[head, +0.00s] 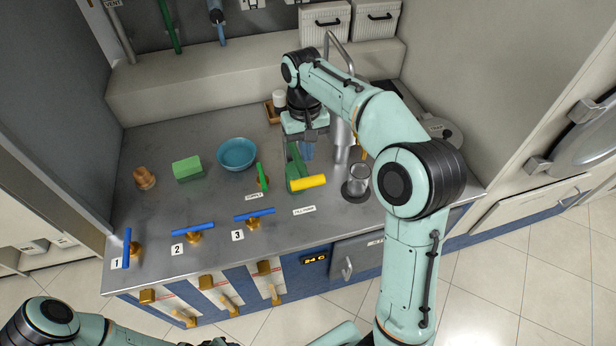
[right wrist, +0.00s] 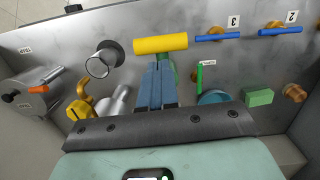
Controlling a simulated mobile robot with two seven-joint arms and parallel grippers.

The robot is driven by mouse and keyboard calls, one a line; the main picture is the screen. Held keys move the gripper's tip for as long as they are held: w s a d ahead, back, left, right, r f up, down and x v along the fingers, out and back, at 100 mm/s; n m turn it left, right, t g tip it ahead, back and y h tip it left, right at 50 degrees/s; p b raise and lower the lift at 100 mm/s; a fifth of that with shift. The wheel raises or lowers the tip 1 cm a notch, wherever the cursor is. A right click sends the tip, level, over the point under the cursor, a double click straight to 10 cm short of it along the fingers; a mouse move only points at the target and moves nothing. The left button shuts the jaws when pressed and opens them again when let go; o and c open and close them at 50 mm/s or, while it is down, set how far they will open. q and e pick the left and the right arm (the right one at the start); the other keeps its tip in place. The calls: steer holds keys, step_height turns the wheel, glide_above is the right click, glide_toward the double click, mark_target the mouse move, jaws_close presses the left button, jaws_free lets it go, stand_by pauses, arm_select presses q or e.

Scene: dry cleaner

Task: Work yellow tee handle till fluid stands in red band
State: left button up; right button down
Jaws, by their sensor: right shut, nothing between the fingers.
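The yellow tee handle (head: 308,182) lies crosswise on a green stem at the counter's front middle, by the "FILL" label. It also shows in the right wrist view (right wrist: 160,44), just beyond my fingertips. My right gripper (head: 307,152) is shut and empty, its blue fingers (right wrist: 160,68) together, behind the yellow grip and close to the green stem. I cannot tell whether they touch the stem. A clear-looking cylinder (head: 358,172) stands right of the handle; I cannot make out a fluid level or red band. My left gripper is not visible; only part of that arm shows at lower left.
Blue valve handles, numbered 1 (head: 127,248), 2 (head: 193,229) and 3 (head: 254,215), line the left front. A green lever (head: 262,177), blue bowl (head: 237,154), green block (head: 187,168) and brown knob (head: 144,178) stand nearby. A metal spout is behind my right arm.

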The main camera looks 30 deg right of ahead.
mark_target(308, 179)
steer(key=shift+f, duration=0.5)
steer(key=f+b, duration=0.1)
steer(key=f, duration=0.4)
steer(key=shift+s+f, duration=0.15)
steer(key=shift+s, duration=0.05)
steer(key=shift+s+f+b, duration=0.2)
steer(key=shift+f+b, duration=0.1)
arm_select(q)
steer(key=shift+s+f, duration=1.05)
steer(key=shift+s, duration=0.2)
arm_select(e)
steer(key=shift+w, duration=0.1)
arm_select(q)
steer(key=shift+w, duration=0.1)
arm_select(e)
steer(key=shift+w, duration=0.15)
